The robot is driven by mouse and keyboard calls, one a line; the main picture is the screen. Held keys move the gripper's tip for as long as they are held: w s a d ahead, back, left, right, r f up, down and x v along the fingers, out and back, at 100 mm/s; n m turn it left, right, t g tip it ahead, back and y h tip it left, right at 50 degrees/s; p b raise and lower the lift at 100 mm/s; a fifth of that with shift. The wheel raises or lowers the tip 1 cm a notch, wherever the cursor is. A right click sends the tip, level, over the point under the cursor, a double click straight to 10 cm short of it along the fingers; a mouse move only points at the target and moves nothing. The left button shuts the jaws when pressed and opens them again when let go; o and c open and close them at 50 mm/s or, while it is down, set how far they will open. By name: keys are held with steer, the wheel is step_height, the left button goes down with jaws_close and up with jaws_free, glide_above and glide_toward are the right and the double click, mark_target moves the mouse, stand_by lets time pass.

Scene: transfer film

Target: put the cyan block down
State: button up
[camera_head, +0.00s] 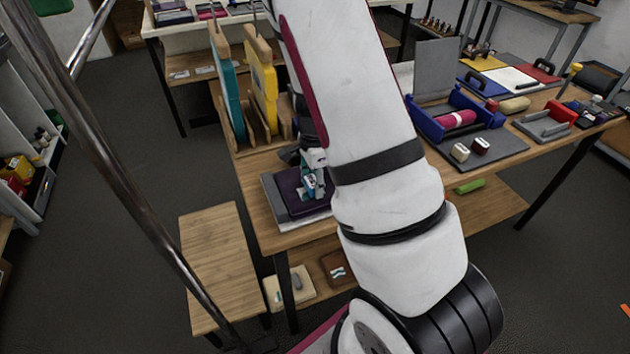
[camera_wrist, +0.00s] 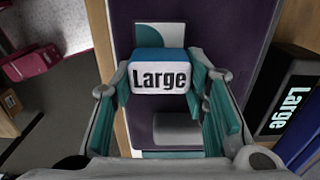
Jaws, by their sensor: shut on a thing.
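The cyan block (camera_wrist: 160,56) shows a blue-cyan top and a white face marked "Large" in the wrist view. My gripper (camera_wrist: 160,80) is shut on it, with one teal-padded finger at each side. In the head view, the block (camera_head: 311,183) is a small cyan patch at my gripper (camera_head: 314,174), low over a dark purple pad (camera_head: 290,205) at the table's near left corner. Whether the block touches the pad cannot be told. My arm hides part of the pad and table.
Teal (camera_head: 224,80) and yellow (camera_head: 262,85) upright panels stand in wooden holders behind the pad. A blue tray (camera_head: 432,128) and two small blocks stand right of my arm. A low wooden bench (camera_head: 215,250) is at front left. A dark "Large" box (camera_wrist: 285,105) is right in the wrist view.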

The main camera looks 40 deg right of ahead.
mark_target(314, 180)
steer(key=shift+f, duration=0.1)
steer(key=o, duration=0.9)
steer(key=shift+o, duration=0.2)
step_height(314, 180, up, 12)
steer(key=s+a+r+n+t+y, duration=0.15)
steer(key=s+a+r+n, duration=0.25)
steer(key=a+r+n, duration=0.7)
steer(key=s+a+r+n+t+h, duration=0.1)
steer(key=s+a+r+n+t, duration=0.3)
steer(key=s+a+r+n, duration=0.2)
steer(key=s+r+n, duration=0.2)
steer(key=s+n, duration=0.2)
steer(key=s, duration=0.2)
steer(key=shift+r+b, duration=0.35)
steer(key=shift+r, duration=0.05)
